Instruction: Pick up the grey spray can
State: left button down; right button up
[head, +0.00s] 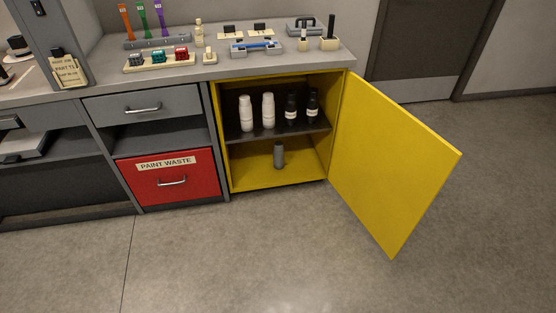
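The grey spray can (279,156) stands upright on the yellow floor of the open cabinet (252,180), below the dark shelf. It is a plain grey cylinder with a narrower top. Nothing stands beside it at that level. Neither my left nor my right gripper is in view.
The yellow cabinet door (392,160) is swung wide open to the right. Two white bottles and two dark bottles (291,109) stand on the shelf (278,134) above. A red paint waste drawer (168,178) is shut at the left. The floor (260,255) in front is clear.

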aim_at(279, 158)
jog(key=i+l+z, duration=0.3)
jog(key=i+l, duration=0.2)
jog(key=l, duration=0.15)
jog(key=i+l+z, duration=0.35)
jog(key=i+l, duration=0.15)
